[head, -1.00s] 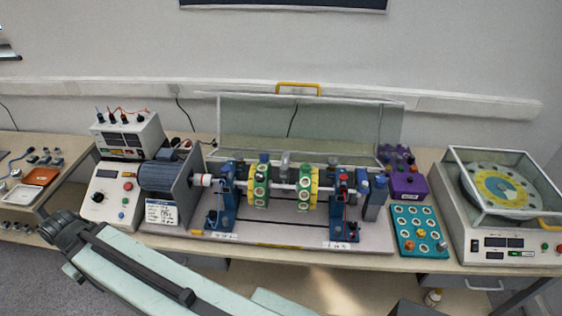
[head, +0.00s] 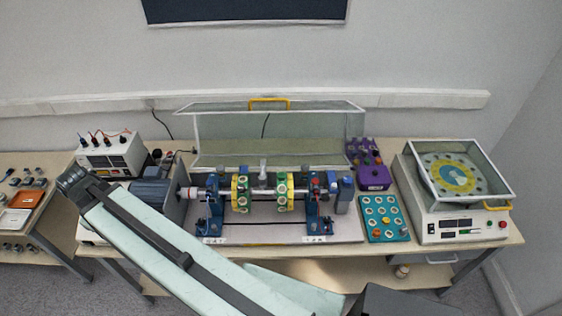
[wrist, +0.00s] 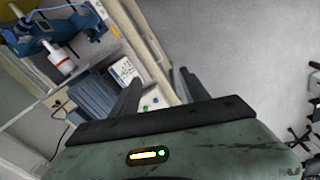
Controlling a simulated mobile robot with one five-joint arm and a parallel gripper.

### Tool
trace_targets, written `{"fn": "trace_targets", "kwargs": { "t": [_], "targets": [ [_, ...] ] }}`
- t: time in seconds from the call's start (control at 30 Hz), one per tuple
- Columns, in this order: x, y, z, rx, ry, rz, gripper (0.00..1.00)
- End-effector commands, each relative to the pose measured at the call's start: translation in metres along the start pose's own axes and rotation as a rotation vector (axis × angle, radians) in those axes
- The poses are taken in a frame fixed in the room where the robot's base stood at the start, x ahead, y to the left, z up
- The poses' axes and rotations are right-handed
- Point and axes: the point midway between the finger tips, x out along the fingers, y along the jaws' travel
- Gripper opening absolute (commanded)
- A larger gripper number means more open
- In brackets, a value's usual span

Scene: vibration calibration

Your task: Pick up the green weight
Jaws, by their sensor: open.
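I cannot make out a green weight for certain. The teal tray (head: 366,232) at the right of the bench holds several small round pieces, mostly pale with some yellow or orange; they are too small to tell apart. Two green-and-yellow discs, a left one (head: 240,193) and a right one (head: 285,193), sit upright on the rig's shaft. My gripper (wrist: 160,75) shows in the wrist view, with two dark fingers spread apart and nothing between them. Beyond them are the motor (wrist: 93,100) and the white control box (wrist: 150,100).
A balance with a clear cover (head: 465,190) stands at the right end. A purple box (head: 374,178) is behind the tray. An open clear guard (head: 225,125) rises behind the shaft. A side table with small trays (head: 30,197) stands left. Floor lies open before the bench.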

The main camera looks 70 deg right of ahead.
Motion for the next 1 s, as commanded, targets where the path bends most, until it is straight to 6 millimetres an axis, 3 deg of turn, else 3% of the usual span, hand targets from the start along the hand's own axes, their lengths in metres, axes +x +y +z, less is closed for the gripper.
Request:
{"fn": "trace_targets", "kwargs": {
  "t": [0.03,0.17,0.27,0.37,0.4,0.5,0.6,0.7,0.8,1.0],
  "targets": [
    [-0.004,0.033,0.008,-0.005,-0.010,0.012,0.54],
    [0.002,0.111,0.040,-0.051,-0.045,0.038,0.54],
    [0.005,0.177,0.079,-0.090,-0.085,0.052,0.54],
    [0.006,0.250,0.137,-0.135,-0.136,0.056,0.54],
    [0.006,0.279,0.166,-0.157,-0.159,0.053,0.54],
    [0.006,0.338,0.243,-0.210,-0.216,0.033,0.54],
    [0.004,0.374,0.309,-0.254,-0.257,0.007,0.54],
    [0.003,0.392,0.352,-0.286,-0.282,-0.015,0.54],
    [0.002,0.399,0.371,-0.304,-0.292,-0.026,0.54],
    [0.011,0.399,0.376,-0.309,-0.294,-0.028,0.54]
  ]
}}
